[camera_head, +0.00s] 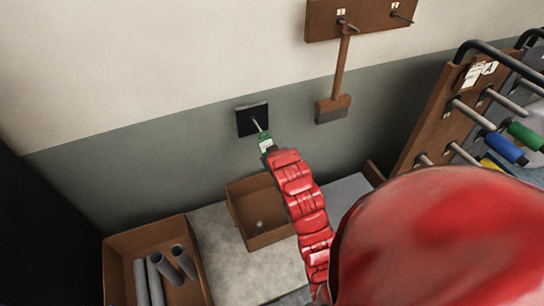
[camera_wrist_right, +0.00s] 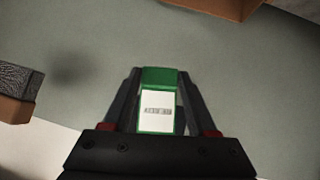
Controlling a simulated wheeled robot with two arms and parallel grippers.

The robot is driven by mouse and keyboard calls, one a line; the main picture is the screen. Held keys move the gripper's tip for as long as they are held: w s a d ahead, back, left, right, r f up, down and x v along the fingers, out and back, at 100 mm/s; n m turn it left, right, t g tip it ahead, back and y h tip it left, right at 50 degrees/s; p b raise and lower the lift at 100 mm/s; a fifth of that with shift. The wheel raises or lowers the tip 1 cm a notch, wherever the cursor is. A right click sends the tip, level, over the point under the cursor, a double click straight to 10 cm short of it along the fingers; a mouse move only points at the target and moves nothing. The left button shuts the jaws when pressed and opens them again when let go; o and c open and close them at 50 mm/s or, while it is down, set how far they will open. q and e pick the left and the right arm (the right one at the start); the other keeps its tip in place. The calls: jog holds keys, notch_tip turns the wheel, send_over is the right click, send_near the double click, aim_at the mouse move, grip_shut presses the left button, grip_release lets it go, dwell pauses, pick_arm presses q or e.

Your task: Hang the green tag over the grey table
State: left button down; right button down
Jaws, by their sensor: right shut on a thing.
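The green tag (camera_head: 265,143) has a white printed label and is held up against the lower wall, above the grey table (camera_head: 212,232). My right gripper (camera_head: 267,150) is shut on it; the tag also shows between the fingers (camera_wrist_right: 160,105) in the right wrist view. A black square plate (camera_head: 246,121) with a thin pale peg (camera_head: 256,125) is on the wall just above the tag. The tag's top end is at the peg's tip; I cannot tell whether the peg passes through it. My left gripper is out of view.
An open brown box (camera_head: 236,216) stands on the table below my right arm. A brown crate (camera_head: 120,242) with grey tubes is at the left. A brush (camera_head: 334,108) hangs from a wall board (camera_head: 322,22). A rack (camera_head: 436,122) with coloured spools stands at right.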

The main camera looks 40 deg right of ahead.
jog(key=shift+w, duration=0.2)
dwell(0.4)
jog(key=shift+w+d, duration=0.1)
jog(key=shift+w, duration=0.15)
jog(key=shift+f+b, duration=0.15)
jog(key=shift+b, duration=0.2)
jog(key=shift+c, duration=0.6)
grip_release()
